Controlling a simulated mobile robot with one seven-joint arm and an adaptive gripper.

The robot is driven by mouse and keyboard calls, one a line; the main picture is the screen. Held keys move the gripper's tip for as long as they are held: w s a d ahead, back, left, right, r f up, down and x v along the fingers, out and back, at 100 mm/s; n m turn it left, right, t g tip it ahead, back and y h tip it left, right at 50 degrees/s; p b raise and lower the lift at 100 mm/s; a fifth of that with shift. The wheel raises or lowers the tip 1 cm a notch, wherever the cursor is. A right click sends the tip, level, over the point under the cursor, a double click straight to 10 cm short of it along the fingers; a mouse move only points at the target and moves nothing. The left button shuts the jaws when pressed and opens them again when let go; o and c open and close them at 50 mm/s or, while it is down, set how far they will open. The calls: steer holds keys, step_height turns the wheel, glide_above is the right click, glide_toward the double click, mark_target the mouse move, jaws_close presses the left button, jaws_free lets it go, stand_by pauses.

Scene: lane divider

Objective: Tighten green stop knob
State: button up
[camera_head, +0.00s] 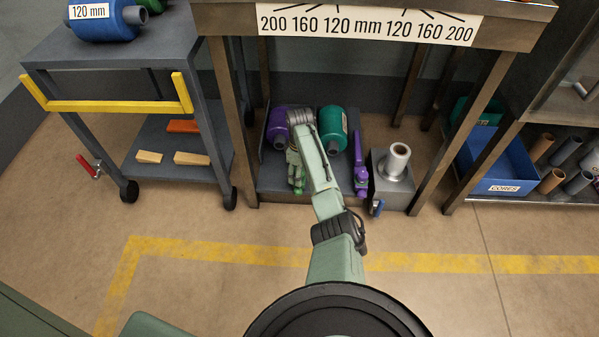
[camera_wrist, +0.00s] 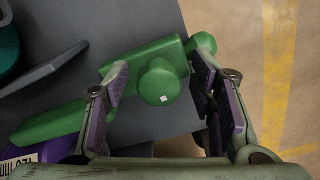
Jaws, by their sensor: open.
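The green stop (camera_wrist: 60,122) lies along the edge of a dark grey platform in the wrist view. Its round green knob (camera_wrist: 158,86) has a small white square mark on its face. My gripper (camera_wrist: 161,80) is open, with one finger on the left of the knob and one on the right. Gaps show between the pads and the knob; whether the fingers reach down to its depth is unclear. In the head view the green stop (camera_head: 298,182) shows below my wrist, partly hidden by my arm. A purple stop (camera_head: 361,178) stands on the platform's right side.
A purple roll (camera_head: 276,128) and a teal roll (camera_head: 333,128) lie on the platform behind my arm. A grey spindle block (camera_head: 392,182) stands at right. Table legs flank the platform. A cart (camera_head: 150,107) is left, and a blue bin (camera_head: 500,163) is right.

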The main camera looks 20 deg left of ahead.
steer(key=shift+c, duration=0.3)
steer(key=c, duration=1.1)
steer(key=shift+r, duration=0.1)
steer(key=m+p, duration=0.3)
steer(key=shift+s+a+r+m, duration=0.1)
steer(key=shift+m, duration=0.3)
steer(key=m+p, duration=0.3)
steer(key=m, duration=0.2)
steer(key=m+p, duration=0.1)
steer(key=m, duration=0.8)
steer(key=shift+a+m+p, duration=0.1)
steer(key=shift+m+p, duration=0.2)
steer(key=shift+p, duration=0.1)
